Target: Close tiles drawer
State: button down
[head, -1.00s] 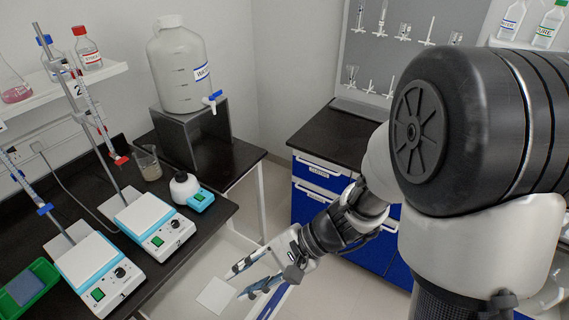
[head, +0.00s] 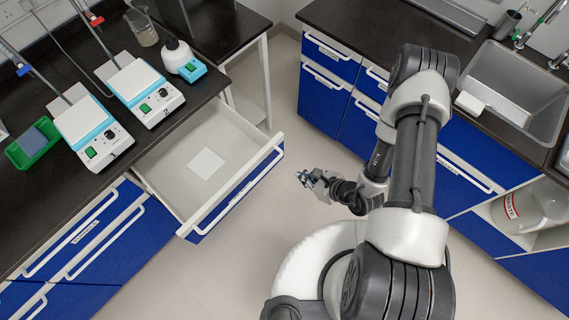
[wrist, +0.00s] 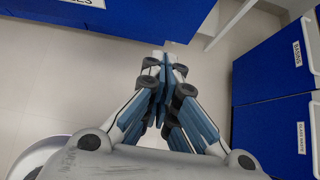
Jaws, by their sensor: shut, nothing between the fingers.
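A drawer (head: 238,190) with a blue front and a white handle stands pulled out from under the left bench in the head view. A single white tile (head: 206,163) lies flat inside it. My gripper (head: 303,175) is to the right of the drawer front, apart from it, over the floor. In the wrist view my gripper (wrist: 165,65) is shut, its fingertips together, with nothing between them. A blue front with a partly cut-off label (wrist: 75,20) shows at the top left of the wrist view.
The left bench (head: 180,130) carries two hotplates (head: 145,88) and a green tray (head: 33,143). Closed blue cabinets (head: 328,90) and a sink (head: 515,90) stand at the back and right. Bare floor (head: 215,275) lies in front of the drawer.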

jog(key=w+a+r+b+x, duration=0.1)
jog(key=r+b+x, duration=0.1)
jog(key=x, duration=1)
jog(key=shift+a+b, duration=0.35)
jog(key=shift+b, duration=0.25)
jog(key=shift+w+r, duration=0.1)
jog(key=shift+w, duration=0.15)
